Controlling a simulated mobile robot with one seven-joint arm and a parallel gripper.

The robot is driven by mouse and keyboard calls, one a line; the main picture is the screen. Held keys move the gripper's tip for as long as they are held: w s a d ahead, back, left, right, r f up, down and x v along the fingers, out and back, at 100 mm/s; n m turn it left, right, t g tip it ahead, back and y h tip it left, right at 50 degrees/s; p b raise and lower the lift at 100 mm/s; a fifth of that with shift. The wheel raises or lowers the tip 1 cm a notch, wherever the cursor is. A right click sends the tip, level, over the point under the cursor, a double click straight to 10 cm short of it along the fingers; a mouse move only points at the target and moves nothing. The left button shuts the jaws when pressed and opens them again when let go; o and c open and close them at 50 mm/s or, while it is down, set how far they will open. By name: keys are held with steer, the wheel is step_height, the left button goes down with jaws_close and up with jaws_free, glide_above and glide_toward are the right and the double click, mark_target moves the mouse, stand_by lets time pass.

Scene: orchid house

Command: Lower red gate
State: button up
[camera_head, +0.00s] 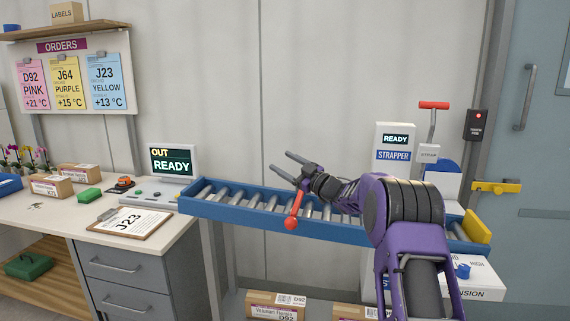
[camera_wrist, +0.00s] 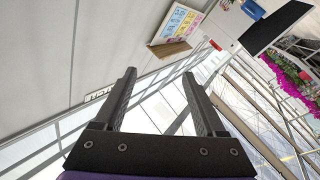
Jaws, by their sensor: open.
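The red gate (camera_head: 294,210) is a red bar with a round red knob at its lower end, on the front side of the blue roller conveyor (camera_head: 335,232). It slants from near my wrist down to the knob, and my arm may hide its upper part. My gripper (camera_head: 281,163) is open and empty, its two fingers pointing left above the conveyor, a little above the red bar. In the wrist view both fingers (camera_wrist: 160,100) stand apart with nothing between them. The gate does not show in the wrist view.
The strapper (camera_head: 395,140), with a red-topped lever (camera_head: 434,105), stands behind the conveyor at right. A terminal (camera_head: 173,160) reading OUT READY and a desk with a clipboard (camera_head: 130,222) are at left. Boxes (camera_head: 276,306) lie below.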

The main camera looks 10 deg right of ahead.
stand_by(0.3)
steer(key=v, duration=1.7)
steer(key=shift+s, duration=0.25)
steer(key=shift+d, duration=0.1)
